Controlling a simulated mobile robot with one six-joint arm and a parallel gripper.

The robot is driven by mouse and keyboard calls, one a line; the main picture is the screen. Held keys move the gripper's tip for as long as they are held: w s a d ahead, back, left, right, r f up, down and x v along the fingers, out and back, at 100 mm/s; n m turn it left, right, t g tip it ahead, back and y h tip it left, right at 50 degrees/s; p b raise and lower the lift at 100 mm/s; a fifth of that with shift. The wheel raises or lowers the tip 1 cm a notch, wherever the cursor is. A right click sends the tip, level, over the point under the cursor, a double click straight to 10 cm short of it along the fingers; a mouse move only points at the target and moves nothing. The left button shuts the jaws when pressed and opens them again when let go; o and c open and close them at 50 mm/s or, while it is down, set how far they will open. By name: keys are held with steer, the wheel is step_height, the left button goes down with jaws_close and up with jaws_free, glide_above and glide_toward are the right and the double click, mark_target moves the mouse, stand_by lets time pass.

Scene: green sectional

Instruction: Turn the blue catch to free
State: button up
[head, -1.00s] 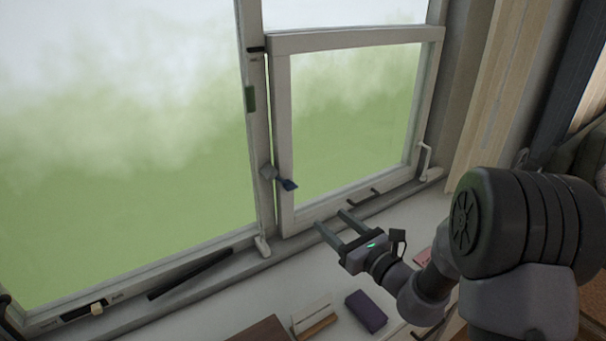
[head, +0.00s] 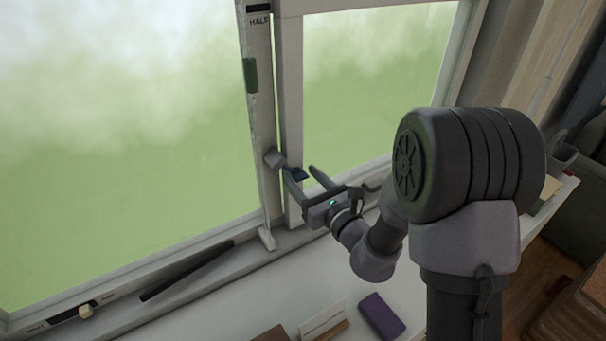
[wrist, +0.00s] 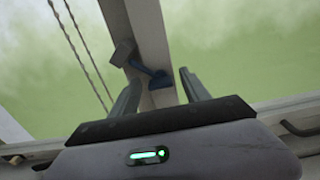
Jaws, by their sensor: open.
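The blue catch (head: 297,173) is on the upright frame of the right window sash, at mid-left of its lower part. It reaches from a grey block (head: 275,159) on the central post. In the wrist view the blue catch (wrist: 160,79) shows just beyond and between the fingertips, with the grey block (wrist: 123,52) to its left. My gripper (head: 303,176) is open and empty, its two fingers pointing at the catch. In the head view the left finger partly overlaps the area below the catch. I cannot tell whether a finger touches it.
The central post carries a green piece (head: 250,75) and a "HALF" mark. A dark bar (head: 187,270) lies on the sill at left. A purple box (head: 382,316) and a white block (head: 322,320) lie on the surface below. A slider with a cream knob (head: 85,311) is at lower left.

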steer(key=shift+s, duration=0.1)
jaws_close()
steer(key=shift+m+p, duration=0.3)
steer(key=shift+p, duration=0.05)
steer(key=m+p, duration=0.3)
steer(key=shift+d+r+m, duration=0.1)
steer(key=shift+r+m, duration=0.05)
steer(key=shift+m, duration=0.25)
steer(key=m+p, duration=0.4)
steer(key=shift+m, duration=0.3)
steer(key=m+p, duration=0.3)
steer(key=m, duration=0.1)
steer(key=shift+m, duration=0.3)
steer(key=shift+f+m+p, duration=0.2)
steer(key=shift+m+p, duration=1.55)
steer(key=shift+m, duration=0.35)
